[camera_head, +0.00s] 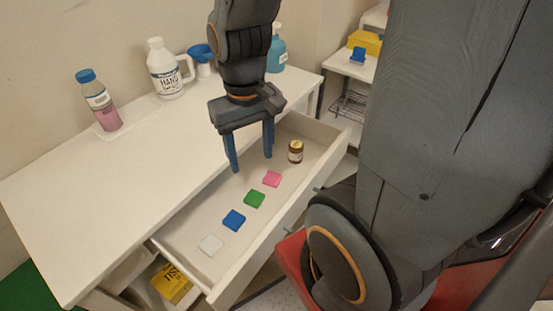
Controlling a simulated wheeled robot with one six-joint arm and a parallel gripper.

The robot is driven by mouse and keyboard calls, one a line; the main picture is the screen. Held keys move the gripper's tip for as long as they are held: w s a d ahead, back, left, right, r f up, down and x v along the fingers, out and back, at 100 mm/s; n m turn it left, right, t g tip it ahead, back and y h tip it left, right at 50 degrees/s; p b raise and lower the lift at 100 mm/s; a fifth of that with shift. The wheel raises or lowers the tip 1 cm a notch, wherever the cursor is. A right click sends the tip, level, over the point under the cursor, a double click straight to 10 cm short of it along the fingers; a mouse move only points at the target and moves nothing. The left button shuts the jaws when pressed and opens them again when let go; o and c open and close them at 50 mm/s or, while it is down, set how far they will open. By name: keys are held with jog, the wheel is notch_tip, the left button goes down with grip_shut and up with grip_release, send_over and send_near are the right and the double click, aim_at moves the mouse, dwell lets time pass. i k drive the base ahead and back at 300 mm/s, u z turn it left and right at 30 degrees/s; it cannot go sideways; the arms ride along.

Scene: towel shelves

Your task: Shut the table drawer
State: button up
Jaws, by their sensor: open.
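The table drawer (245,272) is pulled out from under the white table (95,175). Its inside shows a white, a blue (234,220), a green (254,199) and a pink (272,179) square piece in a row, and a small brown jar (295,151) near the far right end. My gripper (251,164) points down with its two blue fingers apart. It appears over the drawer's back part, close to the table's front edge, with nothing between the fingers. I cannot tell how high the fingertips are above the drawer floor.
On the table stand a blue-capped bottle (98,98), a white jug (166,72), a blue-topped container (202,57) and a teal pump bottle (276,52). A shelf unit (348,66) is at the back right. A yellow pack (171,284) lies below the drawer.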

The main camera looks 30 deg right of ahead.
aim_at(223, 278)
jog(key=z, duration=2.05)
jog(key=k, duration=0.9)
jog(key=u, duration=1)
